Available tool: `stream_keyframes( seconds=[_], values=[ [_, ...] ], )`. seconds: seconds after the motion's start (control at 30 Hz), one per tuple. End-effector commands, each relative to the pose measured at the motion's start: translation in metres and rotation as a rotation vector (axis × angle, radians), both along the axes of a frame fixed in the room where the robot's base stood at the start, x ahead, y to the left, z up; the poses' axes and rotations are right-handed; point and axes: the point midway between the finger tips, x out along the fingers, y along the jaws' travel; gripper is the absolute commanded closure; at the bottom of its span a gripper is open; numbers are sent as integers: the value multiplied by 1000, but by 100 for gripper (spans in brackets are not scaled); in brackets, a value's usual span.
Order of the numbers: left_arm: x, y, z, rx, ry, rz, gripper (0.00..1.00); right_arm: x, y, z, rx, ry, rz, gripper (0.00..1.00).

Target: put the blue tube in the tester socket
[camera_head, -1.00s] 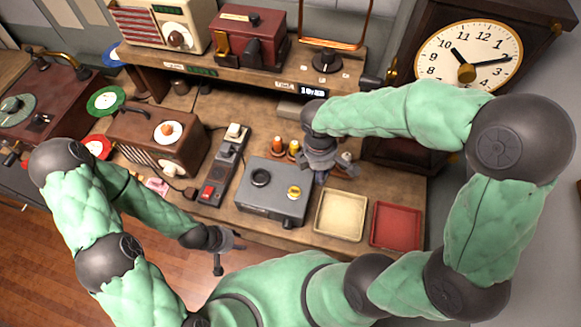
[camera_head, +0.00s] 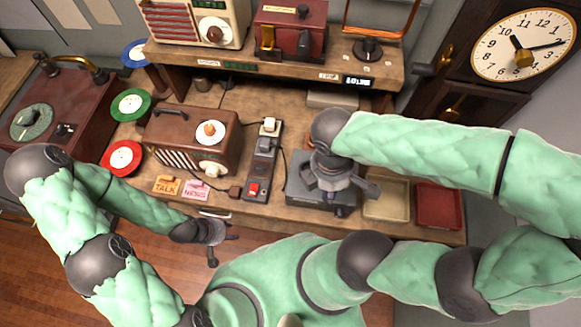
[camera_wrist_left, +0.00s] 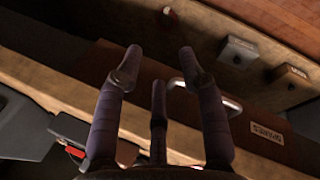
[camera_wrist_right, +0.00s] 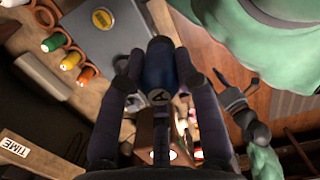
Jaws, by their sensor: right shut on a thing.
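My right gripper (camera_head: 338,192) is shut on a blue tube (camera_wrist_right: 160,68), which sits between its fingers in the right wrist view. In the head view this gripper is over the right part of the grey tester box (camera_head: 305,190) and hides most of its top.
Green (camera_wrist_right: 53,42), orange (camera_wrist_right: 70,60) and yellow (camera_wrist_right: 87,74) tubes stand beside the box. A cream tray (camera_head: 386,207) and a red tray (camera_head: 438,206) lie to its right. A power strip (camera_head: 262,160) and a brown radio (camera_head: 190,140) are to its left.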

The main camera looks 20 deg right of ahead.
Motion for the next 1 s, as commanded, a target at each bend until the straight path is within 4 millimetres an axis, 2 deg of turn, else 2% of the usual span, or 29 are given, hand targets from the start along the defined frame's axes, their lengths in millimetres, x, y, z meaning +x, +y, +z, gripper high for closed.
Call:
stream_keyframes(
  seconds=[0.17, 0.5, 0.73, 1.0],
  values=[
    [-1, -1, -6, -1, 2, -2, 60, 20, -2, -13, -1, 8, -3, 86],
    [-1, 0, -17, 0, 2, -2, 60, 89, -8, -43, -1, 6, -1, 86],
    [-1, 0, -26, 0, 2, -2, 60, 118, -10, -80, 0, 4, 0, 86],
    [-1, 0, -28, 0, 2, -2, 60, 131, -11, -93, 0, 2, 0, 86]
  ],
)
